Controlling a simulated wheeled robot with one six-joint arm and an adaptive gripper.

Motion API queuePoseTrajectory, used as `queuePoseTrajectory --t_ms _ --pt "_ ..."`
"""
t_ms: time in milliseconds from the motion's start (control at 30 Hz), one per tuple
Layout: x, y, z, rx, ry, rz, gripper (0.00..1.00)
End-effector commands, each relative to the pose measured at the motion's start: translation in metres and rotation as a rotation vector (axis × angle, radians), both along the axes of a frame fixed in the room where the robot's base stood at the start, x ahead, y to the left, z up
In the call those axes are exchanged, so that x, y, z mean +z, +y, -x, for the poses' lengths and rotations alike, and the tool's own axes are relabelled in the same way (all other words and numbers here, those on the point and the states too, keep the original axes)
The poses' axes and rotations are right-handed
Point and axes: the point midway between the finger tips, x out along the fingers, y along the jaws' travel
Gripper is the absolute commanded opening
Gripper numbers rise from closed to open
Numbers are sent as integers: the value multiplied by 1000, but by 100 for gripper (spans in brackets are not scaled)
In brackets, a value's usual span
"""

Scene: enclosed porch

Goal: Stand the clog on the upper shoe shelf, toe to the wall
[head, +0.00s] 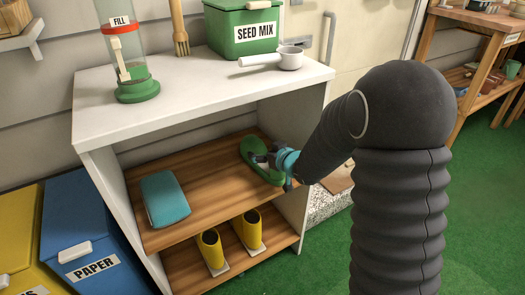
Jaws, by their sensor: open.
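A green clog (256,153) is on the right part of the upper wooden shoe shelf (205,185). It looks to rest on the boards, lying lengthwise from back left to front right. My gripper (266,158) is at the clog, with its grey fingers low over the clog's middle and its teal wrist band to the right. The gripper is open. The fingers and wrist cover part of the clog, so I cannot tell which end is the toe or whether the fingers touch it.
A folded teal cloth-like item (165,198) lies on the shelf's left. Yellow boots (211,250) stand on the lower shelf. The white top (205,90) overhangs, holding a feeder (135,65), a seed mix box (243,30) and a scoop (288,58). Mid-shelf is clear.

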Motion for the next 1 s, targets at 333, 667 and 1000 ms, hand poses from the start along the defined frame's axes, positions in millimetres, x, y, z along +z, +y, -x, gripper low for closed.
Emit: queuePoseTrajectory --t_ms 333,667,1000 --pt "27 -36 51 -3 -2 0 89" --pt "41 -54 80 -1 -1 0 89" --pt "55 -72 84 -67 0 46 89"
